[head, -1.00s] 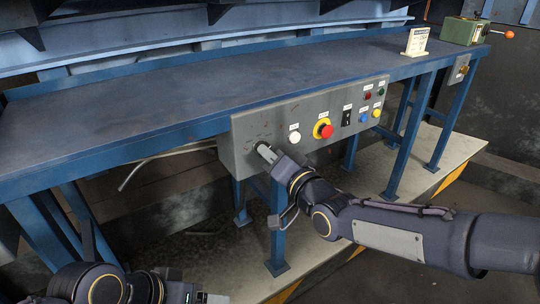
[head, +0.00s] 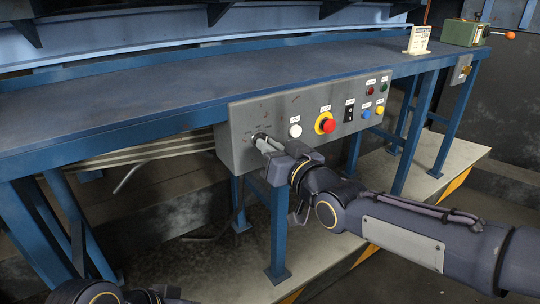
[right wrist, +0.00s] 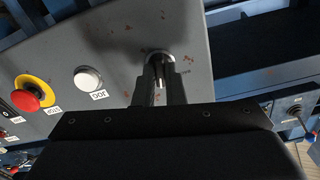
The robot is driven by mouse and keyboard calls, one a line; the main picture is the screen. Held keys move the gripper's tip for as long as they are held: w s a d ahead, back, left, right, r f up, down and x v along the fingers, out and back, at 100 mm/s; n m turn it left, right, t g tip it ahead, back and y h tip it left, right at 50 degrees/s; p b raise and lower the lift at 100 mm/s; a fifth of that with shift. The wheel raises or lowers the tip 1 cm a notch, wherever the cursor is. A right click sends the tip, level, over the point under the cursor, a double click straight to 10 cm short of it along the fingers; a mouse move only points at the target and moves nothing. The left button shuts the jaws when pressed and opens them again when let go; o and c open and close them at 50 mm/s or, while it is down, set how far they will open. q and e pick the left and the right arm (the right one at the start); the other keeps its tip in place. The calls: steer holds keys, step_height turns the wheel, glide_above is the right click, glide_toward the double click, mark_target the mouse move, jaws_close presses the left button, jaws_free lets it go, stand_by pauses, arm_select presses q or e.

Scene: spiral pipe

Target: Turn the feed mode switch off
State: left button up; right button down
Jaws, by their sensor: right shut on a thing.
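The grey control panel (head: 238,155) hangs under the front edge of the blue bench. The feed mode switch (right wrist: 158,62) is a round selector with a metal collar near the panel's left end in the head view. My right gripper (head: 262,142) reaches it from the front right. In the right wrist view the gripper's fingers (right wrist: 159,80) are shut on the switch's knob, which they mostly hide. The switch's pointing direction cannot be read. Of my left arm only a part shows at the bottom left of the head view; its gripper is out of sight.
A white button (head: 295,131) sits right of the switch, then a red emergency stop (head: 328,126) on yellow, a black rocker switch (head: 349,110) and several small coloured buttons. A blue bench leg (head: 279,235) stands below. The bench top (head: 180,85) is mostly clear.

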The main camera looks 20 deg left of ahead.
steer(key=shift+n+b, duration=0.55)
steer(key=shift+n, duration=0.55)
steer(key=c, duration=1.5)
jaws_free()
steer(key=shift+d, duration=0.1)
steer(key=p+v, duration=0.1)
steer(key=v, duration=0.6)
steer(key=shift+s+d, duration=0.25)
steer(key=shift+s, duration=0.05)
